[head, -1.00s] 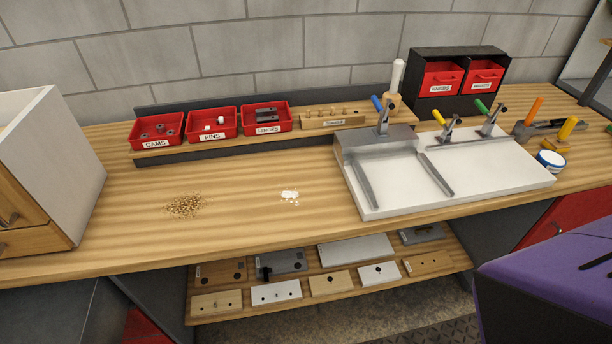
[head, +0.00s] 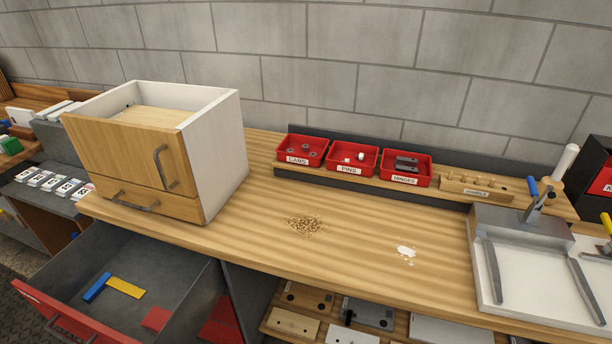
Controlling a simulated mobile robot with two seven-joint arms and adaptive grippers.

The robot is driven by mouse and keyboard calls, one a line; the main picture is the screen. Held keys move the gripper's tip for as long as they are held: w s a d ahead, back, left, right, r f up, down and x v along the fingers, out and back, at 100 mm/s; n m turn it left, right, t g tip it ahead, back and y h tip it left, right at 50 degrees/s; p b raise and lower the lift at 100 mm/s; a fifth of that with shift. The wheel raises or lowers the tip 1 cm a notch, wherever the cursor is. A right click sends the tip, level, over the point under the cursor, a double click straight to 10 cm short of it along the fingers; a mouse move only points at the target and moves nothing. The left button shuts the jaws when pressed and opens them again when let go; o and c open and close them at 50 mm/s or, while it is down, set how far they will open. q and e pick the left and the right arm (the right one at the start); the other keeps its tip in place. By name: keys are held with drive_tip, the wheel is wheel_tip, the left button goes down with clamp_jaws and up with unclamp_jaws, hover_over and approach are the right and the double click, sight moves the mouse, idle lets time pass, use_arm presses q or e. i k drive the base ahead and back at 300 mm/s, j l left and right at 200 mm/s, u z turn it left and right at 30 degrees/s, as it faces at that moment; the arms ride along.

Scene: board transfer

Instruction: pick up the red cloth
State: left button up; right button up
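A flat red patch (head: 156,318) lies inside the open drawer at the lower left of the head view. It looks like the red cloth, but it is small and I cannot tell its material for sure. A blue and yellow piece (head: 112,288) lies to its left on the drawer floor. The drawer (head: 62,322) has a red front and grey walls. Neither of my grippers is in view.
A white cabinet with wooden fronts (head: 215,150) stands on the bench above the drawer. Wood shavings (head: 304,224) and white crumbs (head: 405,251) lie on the worktop. Red bins (head: 405,180) line its back. A white fixture with clamps (head: 530,270) is at the right.

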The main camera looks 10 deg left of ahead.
sight(157, 317)
drive_tip(key=j+u, duration=0.15)
drive_tip(key=u, duration=1.45)
drive_tip(key=i+l, duration=0.05)
